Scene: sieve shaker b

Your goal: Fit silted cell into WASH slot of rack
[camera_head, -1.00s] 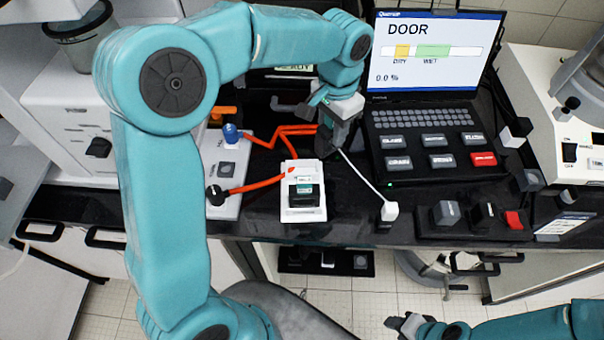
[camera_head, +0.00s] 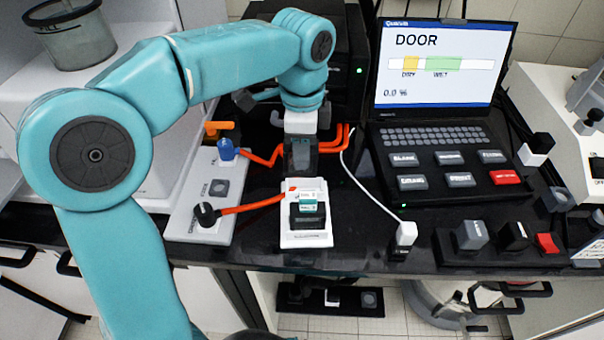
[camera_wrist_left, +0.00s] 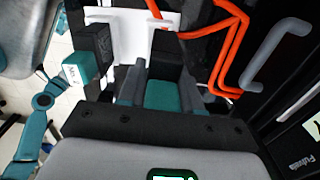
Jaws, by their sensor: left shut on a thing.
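My left gripper (camera_head: 300,160) is behind the white rack, pointing down, and is shut on a dark cell. In the left wrist view, the held cell (camera_wrist_left: 162,95) shows a teal end between the fingers. The small white rack (camera_head: 306,241) stands near the front edge of the bench. A dark block with a teal-and-white labelled top (camera_head: 307,207) sits in it; this also shows at the upper left of the left wrist view (camera_wrist_left: 82,66). The WASH marking is too small to read, and I cannot see silt on the held cell. My right gripper is out of view.
Orange tubes (camera_head: 262,158) run behind and left of the rack. A white panel (camera_head: 212,200) with a blue knob stands left. The laptop (camera_head: 440,150) reads DOOR, 0.0 %. A white plug (camera_head: 406,233) and its cable lie right of the rack.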

